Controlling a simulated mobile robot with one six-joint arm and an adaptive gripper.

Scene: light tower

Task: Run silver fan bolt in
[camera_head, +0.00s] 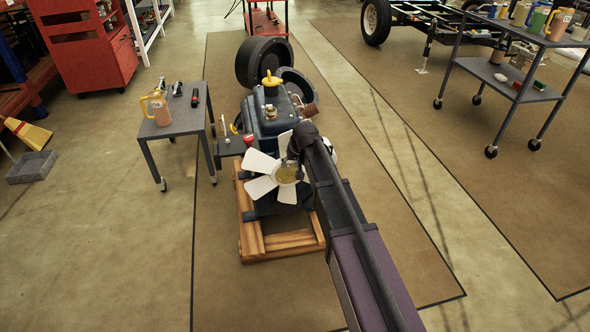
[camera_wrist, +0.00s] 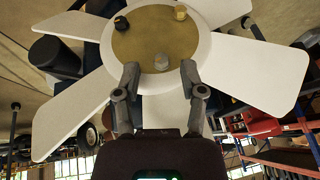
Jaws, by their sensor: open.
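The white fan (camera_head: 262,162) is on the front of the blue engine (camera_head: 272,122), with a gold hub plate (camera_head: 287,173). In the wrist view, the hub plate (camera_wrist: 150,35) carries three bolt heads. A pale silver bolt (camera_wrist: 161,62) is at the plate's lower edge, a dark bolt (camera_wrist: 121,23) at its left and a brass-coloured bolt (camera_wrist: 181,12) at its upper right. My gripper (camera_wrist: 160,74) is open, its fingertips on either side of the silver bolt with a gap on each side. In the head view, my arm hides the gripper and part of the fan.
The engine stands on a wooden pallet (camera_head: 250,235). A small grey table (camera_head: 185,121) with an orange jug (camera_head: 160,109) stands to its left. A cart (camera_head: 510,82) stands at the right. The mat (camera_head: 400,220) right of my arm is clear.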

